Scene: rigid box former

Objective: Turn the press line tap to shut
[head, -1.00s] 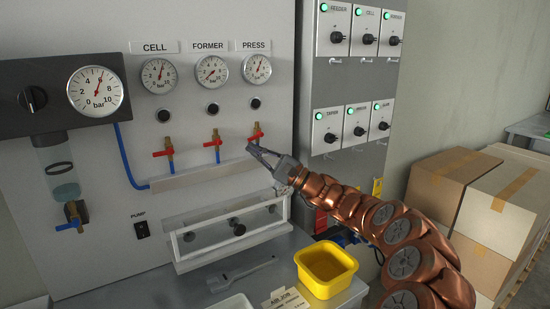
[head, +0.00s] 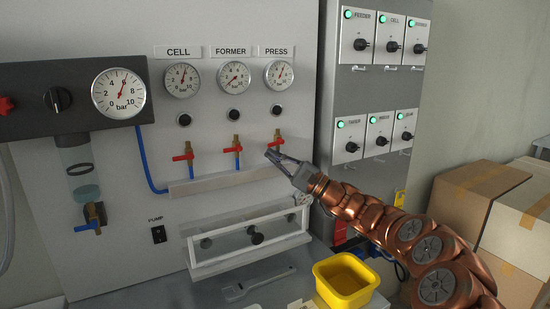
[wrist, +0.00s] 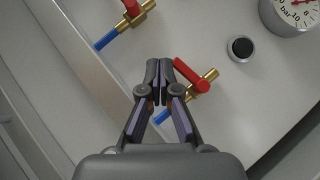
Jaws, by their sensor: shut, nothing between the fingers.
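The press tap is the rightmost of three brass taps with red handles; its red handle (head: 275,143) shows just above my gripper in the head view, under the PRESS gauge (head: 279,74). In the wrist view its red handle (wrist: 192,77) lies just right of my fingertips, slanted against the brass body (wrist: 205,85). My gripper (head: 273,156) is shut and empty, its fingertips (wrist: 159,64) close beside the handle. I cannot tell whether they touch it. The lower part of the tap is partly hidden by my gripper.
The FORMER tap (head: 233,150) and CELL tap (head: 184,157) stand to the left, above a pale ledge (head: 215,184). A clear-fronted box (head: 250,243) is below. A yellow bin (head: 345,282) and a grey spanner (head: 255,284) lie on the bench. A switch cabinet (head: 345,95) stands right.

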